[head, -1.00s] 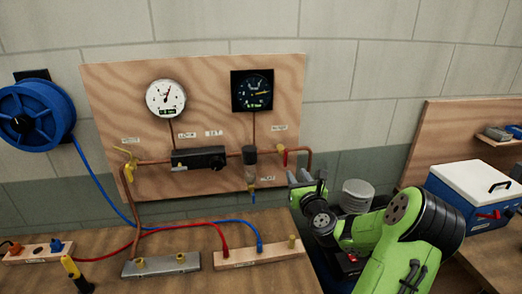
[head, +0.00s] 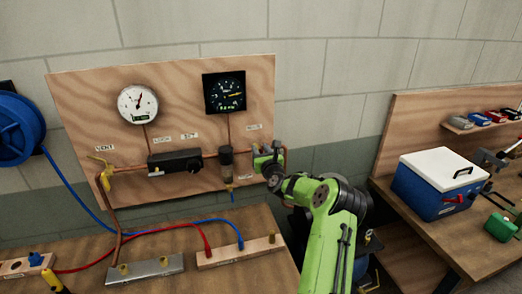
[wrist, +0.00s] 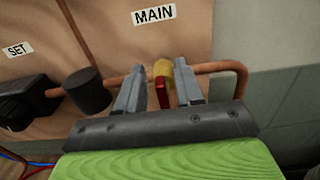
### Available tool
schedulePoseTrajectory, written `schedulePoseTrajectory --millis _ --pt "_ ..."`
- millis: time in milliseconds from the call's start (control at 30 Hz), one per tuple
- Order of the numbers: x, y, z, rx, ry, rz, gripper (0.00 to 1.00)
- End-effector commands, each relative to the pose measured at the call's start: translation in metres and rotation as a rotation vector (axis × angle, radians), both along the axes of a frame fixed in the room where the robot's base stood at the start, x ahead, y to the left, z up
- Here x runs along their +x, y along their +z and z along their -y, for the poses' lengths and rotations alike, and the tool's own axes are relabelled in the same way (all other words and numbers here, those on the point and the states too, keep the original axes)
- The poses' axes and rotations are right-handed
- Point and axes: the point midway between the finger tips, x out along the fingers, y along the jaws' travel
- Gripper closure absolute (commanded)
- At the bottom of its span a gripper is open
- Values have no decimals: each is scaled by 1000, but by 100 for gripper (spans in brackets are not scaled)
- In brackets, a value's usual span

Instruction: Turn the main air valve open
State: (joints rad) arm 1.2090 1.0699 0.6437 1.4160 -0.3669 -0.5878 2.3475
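The main air valve (wrist: 162,84) is a brass body with a red handle on the copper pipe, just below the MAIN label (wrist: 153,15) in the wrist view. The red handle hangs down from the pipe, between my gripper's two fingers. My gripper (wrist: 156,90) is open, with a gap visible on both sides of the handle. In the head view my gripper (head: 268,152) is at the board's right edge and hides the valve.
The plywood board (head: 90,140) carries a white gauge (head: 138,104), a black gauge (head: 224,92), a regulator (head: 174,162) and a yellow VENT valve (head: 103,172). The filter bowl (wrist: 87,90) is left of my fingers. A blue cooler (head: 440,185) stands on the right bench.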

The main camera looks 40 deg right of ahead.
Motion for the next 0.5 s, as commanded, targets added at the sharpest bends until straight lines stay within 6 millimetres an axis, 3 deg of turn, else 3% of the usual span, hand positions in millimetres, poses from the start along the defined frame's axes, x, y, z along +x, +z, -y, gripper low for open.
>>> schedulePoseTrajectory --millis 133,367,500 --pt "0 0 0 0 0 0 65" --pt "0 0 0 0 0 1 100" --pt "0 0 0 0 0 1 100"
